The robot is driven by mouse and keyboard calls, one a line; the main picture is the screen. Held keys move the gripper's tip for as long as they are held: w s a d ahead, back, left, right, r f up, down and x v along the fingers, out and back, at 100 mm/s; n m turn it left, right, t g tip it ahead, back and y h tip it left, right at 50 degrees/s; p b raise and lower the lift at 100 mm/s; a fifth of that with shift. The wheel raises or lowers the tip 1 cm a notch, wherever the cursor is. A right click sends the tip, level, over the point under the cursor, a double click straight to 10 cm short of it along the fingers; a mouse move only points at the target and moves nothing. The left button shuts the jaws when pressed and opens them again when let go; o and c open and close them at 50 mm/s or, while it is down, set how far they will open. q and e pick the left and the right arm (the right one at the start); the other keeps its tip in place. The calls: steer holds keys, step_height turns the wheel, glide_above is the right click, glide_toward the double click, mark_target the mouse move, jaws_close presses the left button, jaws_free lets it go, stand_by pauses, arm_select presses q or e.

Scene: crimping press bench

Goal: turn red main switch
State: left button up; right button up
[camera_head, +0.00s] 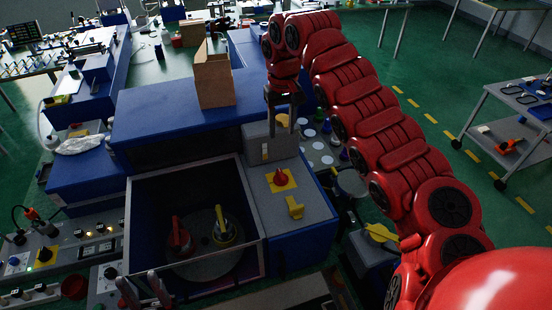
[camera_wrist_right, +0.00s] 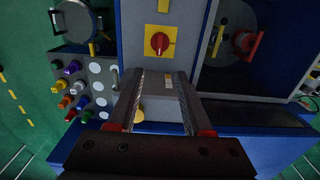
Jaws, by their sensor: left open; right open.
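The red main switch (camera_head: 281,177) is a red knob on a yellow square plate, on the grey panel right of the open press chamber. It also shows in the right wrist view (camera_wrist_right: 159,42), beyond my fingertips. My right gripper (camera_head: 283,127) is open, pointing down over the back of the panel, behind the switch and apart from it. In the right wrist view its two fingers (camera_wrist_right: 160,78) are spread with nothing between them. My left gripper (camera_head: 143,284) is at the lower left in the head view, open and empty, in front of the chamber.
A yellow handle (camera_head: 295,208) sits in front of the switch. The press chamber (camera_head: 251,215) holds a red and a yellow-black part. A cardboard box (camera_head: 213,78) stands on the blue housing behind. Several coloured knobs (camera_wrist_right: 73,68) line a side panel. Grey panel surface surrounds the switch.

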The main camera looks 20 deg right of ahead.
mark_target(281, 174)
step_height(281, 174, down, 17)
steer(key=p, duration=0.4)
steer(key=shift+s+f+p, duration=0.1)
steer(key=shift+f+p, duration=0.05)
steer(key=shift+p, duration=0.25)
jaws_close()
stand_by(0.3)
